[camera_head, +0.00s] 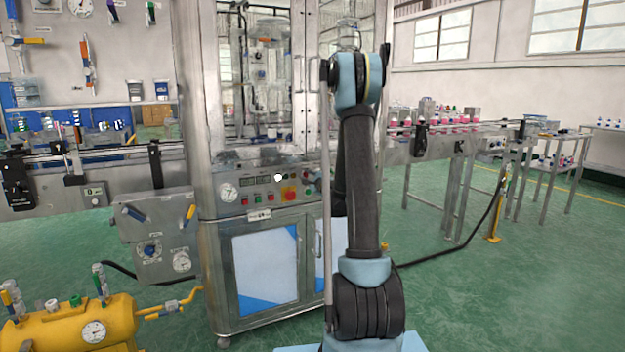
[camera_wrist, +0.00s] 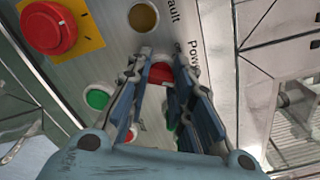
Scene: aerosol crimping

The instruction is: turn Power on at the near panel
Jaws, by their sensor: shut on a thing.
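In the head view the near panel (camera_head: 262,187) is on the front of the steel cabinet, with a gauge, displays and coloured buttons. My arm stands in front of the panel's right side, and my fingers cannot be made out there.
A large red knob on a yellow plate (camera_wrist: 48,27) is at the upper left of the wrist view. An amber lamp (camera_wrist: 143,17) marked "Fault" and a green button (camera_wrist: 98,98) are close to my fingers. A conveyor (camera_head: 440,133) runs to the right of the cabinet.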

